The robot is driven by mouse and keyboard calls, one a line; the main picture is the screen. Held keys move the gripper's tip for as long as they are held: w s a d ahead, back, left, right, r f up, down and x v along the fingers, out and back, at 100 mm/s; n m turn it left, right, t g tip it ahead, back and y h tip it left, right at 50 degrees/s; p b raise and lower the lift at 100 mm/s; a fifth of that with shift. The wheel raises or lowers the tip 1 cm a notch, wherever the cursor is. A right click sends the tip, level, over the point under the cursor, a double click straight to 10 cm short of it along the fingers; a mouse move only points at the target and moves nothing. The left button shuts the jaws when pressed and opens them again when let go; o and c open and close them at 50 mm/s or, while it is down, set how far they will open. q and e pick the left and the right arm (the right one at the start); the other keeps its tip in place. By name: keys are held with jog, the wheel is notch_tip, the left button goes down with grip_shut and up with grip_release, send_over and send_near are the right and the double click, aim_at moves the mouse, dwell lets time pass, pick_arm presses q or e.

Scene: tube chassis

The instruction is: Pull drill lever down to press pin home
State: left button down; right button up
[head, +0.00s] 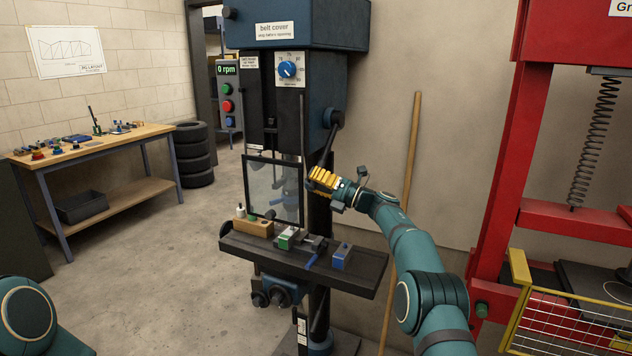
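The drill press (285,100) stands in the middle, with a blue belt cover on top. Its dark lever (327,146) slants down and slightly left from a hub on the machine's right side. My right gripper (322,182), with yellow fingers, is at the lever's lower end, above the drill table (345,277). The fingers overlap the lever end, and I cannot tell whether they are closed around it. A small vise with a green block (288,238) sits on the table; I cannot make out the pin. My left gripper is out of view.
A clear guard (270,190) hangs in front of the spindle. A wooden block (253,226) and a blue block (342,255) are on the drill table. A wooden pole (411,150) leans on the wall behind my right arm. A red press frame (508,150) stands right.

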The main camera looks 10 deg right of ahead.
jog(key=shift+s+d, duration=0.1)
jog(key=v, duration=1.1)
jog(key=shift+s+d, duration=0.15)
jog(key=shift+d, duration=0.2)
